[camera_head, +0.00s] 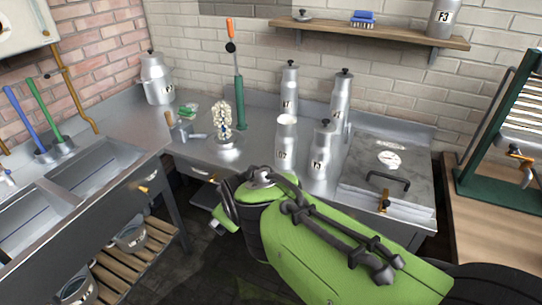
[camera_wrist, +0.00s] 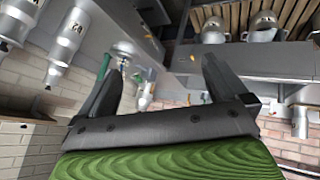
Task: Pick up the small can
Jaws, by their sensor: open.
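Several grey metal cans stand on the steel counter, and I cannot tell for certain which is the small can. A short, wide can (camera_head: 157,80) stands alone at the back left corner. Slim lidded cans (camera_head: 289,90), (camera_head: 340,100) and (camera_head: 323,152) stand right of centre, around an open-topped can (camera_head: 286,138). Another can (camera_head: 443,18) is on the wall shelf. My gripper (camera_head: 222,207) is in front of the counter, apart from the cans. The wrist view shows its fingers (camera_wrist: 162,66) spread, with nothing held between them. That view is steeply tilted, with cans at its left edge (camera_wrist: 68,38).
A green post with an orange handle (camera_head: 238,90) and a metal bowl-like piece (camera_head: 228,150) stand on the counter. A steel box with a black handle (camera_head: 405,165) is at right. Sinks (camera_head: 95,170) are at left. Buckets (camera_head: 130,235) sit on a low slatted rack.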

